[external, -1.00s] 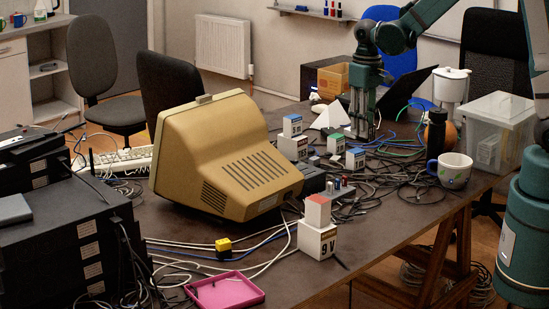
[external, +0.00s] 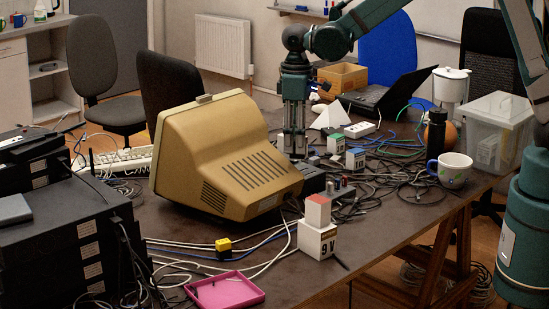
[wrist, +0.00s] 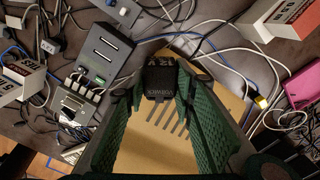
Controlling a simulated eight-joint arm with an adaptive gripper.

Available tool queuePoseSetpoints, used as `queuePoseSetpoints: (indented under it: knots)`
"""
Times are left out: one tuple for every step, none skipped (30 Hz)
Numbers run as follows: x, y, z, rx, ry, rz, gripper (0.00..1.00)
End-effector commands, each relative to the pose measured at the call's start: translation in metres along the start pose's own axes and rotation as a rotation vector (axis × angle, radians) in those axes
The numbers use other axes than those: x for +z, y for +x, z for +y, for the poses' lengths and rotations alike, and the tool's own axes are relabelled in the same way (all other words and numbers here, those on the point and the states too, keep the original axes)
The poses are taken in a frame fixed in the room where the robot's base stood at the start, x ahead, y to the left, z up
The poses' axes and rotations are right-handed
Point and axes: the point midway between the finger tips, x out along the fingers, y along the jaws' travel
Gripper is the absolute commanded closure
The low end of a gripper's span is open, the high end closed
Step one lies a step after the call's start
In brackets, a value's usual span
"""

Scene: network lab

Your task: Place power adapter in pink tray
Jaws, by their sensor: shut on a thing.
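The pink tray (external: 232,287) lies at the front of the table with a few small dark items in it; its edge shows in the wrist view (wrist: 301,86). My gripper (external: 293,152) is upright just behind the beige monitor's right side. In the wrist view, my gripper (wrist: 160,90) is shut on a black power adapter (wrist: 160,80) marked 12 V, held between the green fingers above the monitor casing and cables. In the external view the adapter cannot be made out, as the monitor hides the fingertips' lower part.
The bulky beige monitor (external: 225,155) stands between my gripper and the pink tray. Cables cover much of the table; the front right is clearer.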

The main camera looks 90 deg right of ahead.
Motion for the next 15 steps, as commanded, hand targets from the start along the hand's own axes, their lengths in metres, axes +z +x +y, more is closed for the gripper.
queuePoseSetpoints:
  knots:
    - [-0.009,0.000,-0.016,0.000,-0.032,0.000,0.88]
    - [-0.013,0.000,-0.024,0.000,-0.051,0.000,0.88]
    - [-0.019,0.000,-0.035,0.000,-0.076,0.000,0.88]
    - [-0.023,0.000,-0.043,0.000,-0.093,0.000,0.88]
    - [-0.028,0.000,-0.051,0.000,-0.111,0.000,0.88]
    - [-0.033,0.000,-0.062,0.000,-0.137,0.000,0.88]
    - [-0.037,0.000,-0.071,0.000,-0.154,0.000,0.88]
    - [-0.041,0.000,-0.079,0.000,-0.172,0.000,0.88]
    - [-0.046,0.000,-0.091,0.000,-0.197,0.000,0.88]
    - [-0.049,0.000,-0.099,0.000,-0.215,0.000,0.88]
    - [-0.053,0.000,-0.108,0.000,-0.233,0.000,0.88]
    - [-0.057,0.000,-0.120,0.000,-0.257,0.000,0.88]
    - [-0.060,0.000,-0.129,0.000,-0.276,0.000,0.88]
    - [-0.064,0.001,-0.139,0.000,-0.295,0.000,0.88]
    - [-0.068,0.001,-0.151,0.000,-0.318,0.000,0.88]
